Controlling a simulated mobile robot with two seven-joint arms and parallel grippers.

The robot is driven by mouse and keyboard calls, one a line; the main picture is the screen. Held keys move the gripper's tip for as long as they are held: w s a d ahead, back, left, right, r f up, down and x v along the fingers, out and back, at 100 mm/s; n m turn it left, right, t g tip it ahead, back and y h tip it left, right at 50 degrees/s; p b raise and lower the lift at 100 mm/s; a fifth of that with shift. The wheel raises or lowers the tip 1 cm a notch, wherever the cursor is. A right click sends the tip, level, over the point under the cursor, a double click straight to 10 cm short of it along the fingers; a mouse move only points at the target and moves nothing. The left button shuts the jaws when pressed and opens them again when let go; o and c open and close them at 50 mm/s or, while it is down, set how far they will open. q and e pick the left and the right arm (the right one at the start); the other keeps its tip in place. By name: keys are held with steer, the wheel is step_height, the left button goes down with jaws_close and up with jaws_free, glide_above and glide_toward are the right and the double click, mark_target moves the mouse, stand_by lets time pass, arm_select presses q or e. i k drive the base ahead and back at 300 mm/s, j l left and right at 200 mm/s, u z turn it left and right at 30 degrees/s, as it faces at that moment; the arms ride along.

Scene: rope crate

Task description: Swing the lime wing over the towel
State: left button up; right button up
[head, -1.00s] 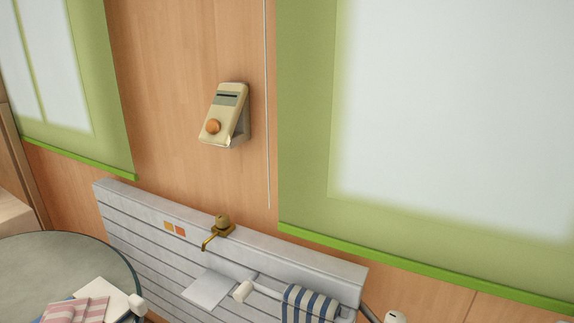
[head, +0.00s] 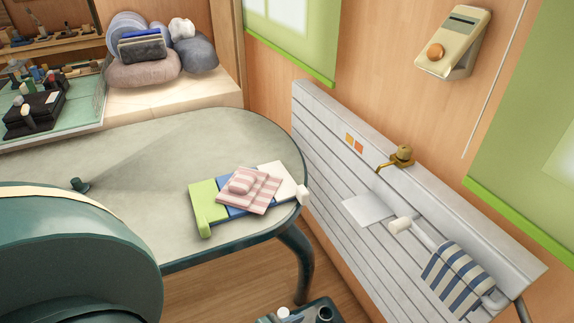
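A folding board lies on the table near its right rounded end. Its lime wing (head: 207,203) lies out to the left, with a lip at its front edge. A blue panel (head: 229,211) shows in the middle, and a white wing (head: 278,180) with a white knob (head: 303,195) lies out to the right. A pink-and-white striped towel (head: 263,193) lies folded on the middle, with a smaller folded part on top. The lime wing is beside the towel, not over it. Neither of my grippers is in view.
The grey-green table (head: 150,150) has free room left of the board. A small dark knob (head: 80,185) stands there. A radiator (head: 330,150) with a brass tap (head: 397,158) and a blue-striped towel (head: 460,275) is at right. A rounded dark teal form (head: 90,260) blocks the lower left.

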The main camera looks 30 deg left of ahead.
mark_target(203, 194)
steer(key=u, duration=1.15)
